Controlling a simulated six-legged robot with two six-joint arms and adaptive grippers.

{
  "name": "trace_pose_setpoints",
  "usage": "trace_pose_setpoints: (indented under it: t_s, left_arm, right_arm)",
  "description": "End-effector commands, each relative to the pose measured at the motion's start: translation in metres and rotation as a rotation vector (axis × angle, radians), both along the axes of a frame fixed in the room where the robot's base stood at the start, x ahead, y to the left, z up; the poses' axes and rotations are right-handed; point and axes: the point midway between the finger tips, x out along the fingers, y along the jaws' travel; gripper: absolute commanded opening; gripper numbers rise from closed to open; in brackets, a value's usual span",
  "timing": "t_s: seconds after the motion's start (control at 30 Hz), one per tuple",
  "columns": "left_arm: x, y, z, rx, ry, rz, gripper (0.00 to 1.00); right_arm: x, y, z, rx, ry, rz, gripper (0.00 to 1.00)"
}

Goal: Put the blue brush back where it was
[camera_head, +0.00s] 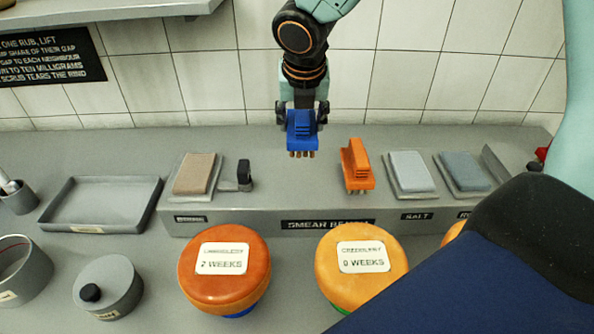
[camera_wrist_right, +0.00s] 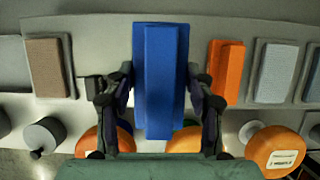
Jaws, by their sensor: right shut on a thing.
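The blue brush (camera_head: 302,132) is held upright, bristles down, in my right gripper (camera_head: 302,108). In the right wrist view the blue brush (camera_wrist_right: 160,80) sits between the two fingers of the right gripper (camera_wrist_right: 160,105), which are shut on its sides. The brush is over the grey smear bench (camera_head: 260,209), between a small dark block on a stand (camera_head: 244,173) and the orange brush (camera_head: 356,164). The bristle tips appear to be above the bench top; I cannot tell the exact gap. The orange brush also shows in the right wrist view (camera_wrist_right: 226,70). My left gripper is not in view.
A brown pad (camera_head: 194,173) lies left on the bench; a pale pad (camera_head: 411,171) and a blue-grey pad (camera_head: 465,171) lie right. Two labelled cheese wheels (camera_head: 224,285) (camera_head: 362,285) stand in front. A grey tray (camera_head: 100,203) and lidded pot (camera_head: 107,288) are left. A large dark shape covers the lower right.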

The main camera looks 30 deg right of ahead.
Motion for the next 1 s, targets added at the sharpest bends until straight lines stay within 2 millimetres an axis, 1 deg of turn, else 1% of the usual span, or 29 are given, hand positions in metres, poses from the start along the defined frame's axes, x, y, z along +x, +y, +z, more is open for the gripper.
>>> trace_pose_setpoints:
  t_s: [0.1, 0.2, 0.37, 0.47, 0.53, 0.63, 0.73, 1.0]
  left_arm:
    - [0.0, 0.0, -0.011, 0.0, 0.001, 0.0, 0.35]
    - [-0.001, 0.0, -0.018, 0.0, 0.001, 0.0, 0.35]
    - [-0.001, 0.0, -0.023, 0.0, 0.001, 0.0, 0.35]
    - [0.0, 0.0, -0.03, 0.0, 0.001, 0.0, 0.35]
    - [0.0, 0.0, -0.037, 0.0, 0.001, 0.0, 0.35]
    - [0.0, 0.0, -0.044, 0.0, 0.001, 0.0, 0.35]
    - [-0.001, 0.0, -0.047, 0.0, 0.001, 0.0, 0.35]
    - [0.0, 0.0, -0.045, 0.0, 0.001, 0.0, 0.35]
  right_arm:
    - [-0.003, 0.0, -0.023, 0.0, 0.005, 0.001, 0.25]
    - [-0.004, 0.001, -0.039, 0.001, 0.003, 0.001, 0.25]
    - [-0.004, 0.001, -0.052, 0.002, 0.003, 0.0, 0.25]
    - [-0.003, 0.002, -0.066, 0.001, 0.003, 0.001, 0.25]
    - [-0.003, 0.002, -0.079, 0.001, 0.005, 0.001, 0.25]
    - [-0.002, 0.002, -0.093, 0.001, 0.003, 0.001, 0.25]
    - [-0.001, 0.002, -0.099, 0.001, 0.001, 0.001, 0.25]
    - [0.001, 0.002, -0.098, 0.001, 0.0, 0.0, 0.25]
